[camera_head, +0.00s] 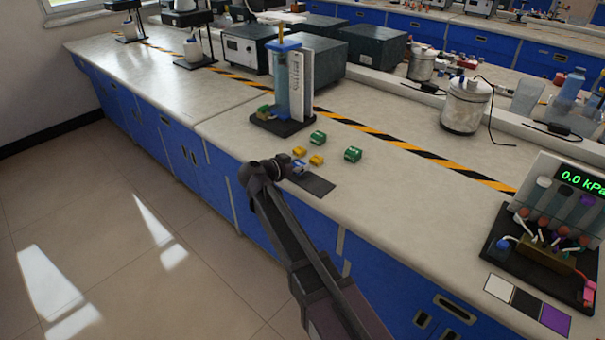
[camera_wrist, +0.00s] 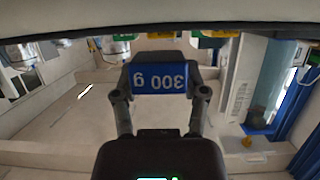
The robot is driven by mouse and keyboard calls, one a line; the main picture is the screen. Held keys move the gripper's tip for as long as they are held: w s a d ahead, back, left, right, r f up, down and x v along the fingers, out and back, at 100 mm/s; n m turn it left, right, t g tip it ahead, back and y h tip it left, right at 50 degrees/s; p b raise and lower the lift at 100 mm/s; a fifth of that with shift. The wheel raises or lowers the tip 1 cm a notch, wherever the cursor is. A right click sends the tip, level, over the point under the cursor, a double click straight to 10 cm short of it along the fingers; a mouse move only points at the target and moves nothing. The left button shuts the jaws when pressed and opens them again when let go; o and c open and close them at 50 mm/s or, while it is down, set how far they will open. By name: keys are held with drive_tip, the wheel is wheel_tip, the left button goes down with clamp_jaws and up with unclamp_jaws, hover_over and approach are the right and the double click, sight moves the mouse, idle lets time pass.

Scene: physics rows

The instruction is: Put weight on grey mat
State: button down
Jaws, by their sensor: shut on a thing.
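My gripper (camera_wrist: 158,98) is shut on a blue weight (camera_wrist: 158,78) marked "300 g", which reads upside down in the wrist view. In the head view the gripper (camera_head: 294,167) is over the bench near its front edge, and the blue weight shows only in small part beside the fingers. The dark grey mat (camera_head: 318,186) lies flat on the bench, just right of and nearer than the gripper. Its visible part is bare. I cannot tell whether the weight touches the mat or is held above it.
Yellow weights (camera_head: 316,160) and green weights (camera_head: 352,154) stand close behind the gripper. A blue column apparatus (camera_head: 290,85) on a black base is farther back. At right are a pressure display (camera_head: 568,190) and white, black and purple patches (camera_head: 527,303). The bench between is clear.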

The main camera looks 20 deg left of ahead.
drive_tip(key=shift+f+b, duration=0.55)
drive_tip(key=shift+f, duration=0.3)
drive_tip(key=shift+f, duration=0.15)
drive_tip(key=shift+c, duration=0.6)
unclamp_jaws()
drive_tip(key=shift+r, duration=0.25)
drive_tip(key=p+v, duration=0.4)
drive_tip(key=v, duration=0.8)
